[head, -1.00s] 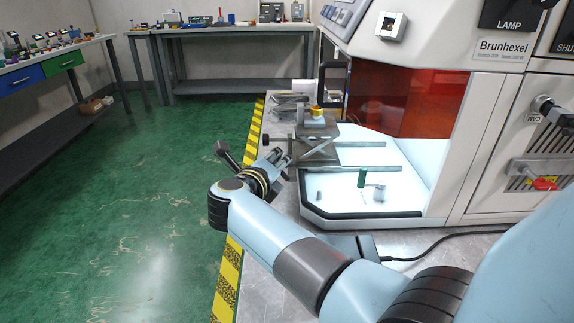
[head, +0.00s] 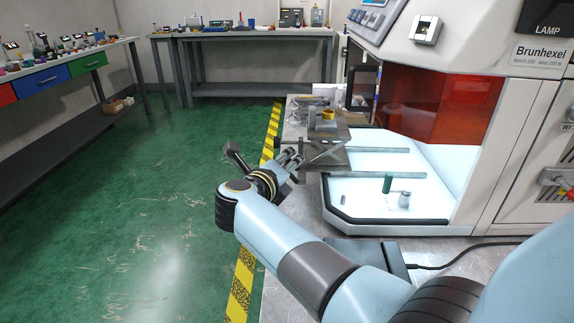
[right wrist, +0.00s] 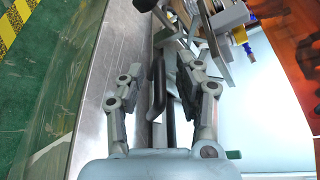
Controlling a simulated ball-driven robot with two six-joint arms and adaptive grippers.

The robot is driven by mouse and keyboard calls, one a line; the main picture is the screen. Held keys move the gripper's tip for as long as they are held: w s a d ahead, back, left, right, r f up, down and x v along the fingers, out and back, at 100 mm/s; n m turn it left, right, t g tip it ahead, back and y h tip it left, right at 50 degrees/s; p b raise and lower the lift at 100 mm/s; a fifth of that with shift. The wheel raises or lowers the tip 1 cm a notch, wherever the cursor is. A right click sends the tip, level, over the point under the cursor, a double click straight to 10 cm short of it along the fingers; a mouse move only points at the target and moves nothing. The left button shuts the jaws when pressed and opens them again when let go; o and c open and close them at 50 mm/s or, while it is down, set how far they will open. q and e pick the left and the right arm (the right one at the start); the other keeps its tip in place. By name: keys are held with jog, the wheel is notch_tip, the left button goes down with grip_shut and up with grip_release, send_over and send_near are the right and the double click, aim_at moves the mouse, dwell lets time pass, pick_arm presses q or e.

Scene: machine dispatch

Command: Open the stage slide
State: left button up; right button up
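The stage slide (head: 328,137) is a grey plate assembly at the left mouth of the machine chamber, with a yellow knob on top. A dark bar handle (right wrist: 156,84) shows in the right wrist view. My right gripper (head: 297,156) is low beside the stage's left side. In the right wrist view, my right gripper (right wrist: 160,72) has its fingers apart on either side of the bar, with gaps visible; it does not appear clamped. The handle is hidden behind the gripper in the head view. My left gripper is not in view.
The white machine (head: 480,120) has an orange window (head: 430,105). A green cylinder (head: 387,183) and a small grey part (head: 404,200) stand on the bright chamber floor. Green floor lies open to the left.

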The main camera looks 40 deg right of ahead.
notch_tip(320, 180, up, 10)
dwell(0.6)
dwell(0.4)
